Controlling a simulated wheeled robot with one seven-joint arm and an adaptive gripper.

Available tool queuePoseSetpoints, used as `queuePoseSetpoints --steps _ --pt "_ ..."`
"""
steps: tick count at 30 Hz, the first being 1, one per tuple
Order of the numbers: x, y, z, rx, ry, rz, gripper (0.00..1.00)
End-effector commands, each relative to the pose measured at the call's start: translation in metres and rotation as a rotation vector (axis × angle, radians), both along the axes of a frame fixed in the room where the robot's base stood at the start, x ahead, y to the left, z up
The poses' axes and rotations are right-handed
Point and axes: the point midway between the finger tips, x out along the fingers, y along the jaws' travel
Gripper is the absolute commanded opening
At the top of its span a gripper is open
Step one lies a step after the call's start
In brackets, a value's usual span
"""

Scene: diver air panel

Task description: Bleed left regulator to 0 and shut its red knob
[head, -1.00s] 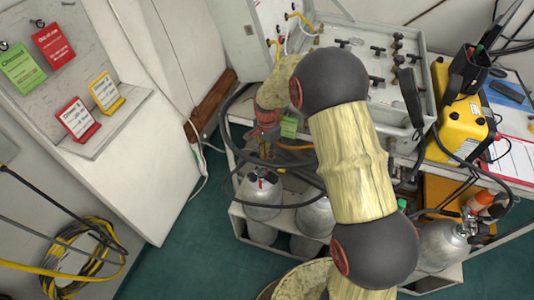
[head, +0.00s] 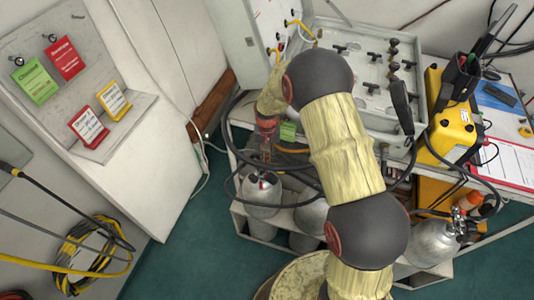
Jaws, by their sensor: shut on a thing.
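My gripper (head: 266,157) points down just above the top of the left grey cylinder (head: 262,200), below the panel's front left corner. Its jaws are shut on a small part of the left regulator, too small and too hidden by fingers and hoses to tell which. A small red spot, perhaps the red knob (head: 262,184), shows on the cylinder top just under the fingertips. The regulator's gauge reading cannot be made out.
The panel case (head: 345,75) with several black valve handles lies behind my arm. Black hoses loop around the gripper. A second cylinder (head: 312,218) stands close on the right. A green tag (head: 288,131) hangs beside the gripper. Floor at front left is clear.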

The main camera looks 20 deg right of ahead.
Motion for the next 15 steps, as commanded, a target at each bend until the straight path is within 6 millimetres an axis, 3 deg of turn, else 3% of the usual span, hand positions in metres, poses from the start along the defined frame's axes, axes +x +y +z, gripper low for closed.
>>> queuePoseSetpoints --steps 15 --pt "-0.0001 0.0 0.0017 0.0 0.0 0.488 0.0"
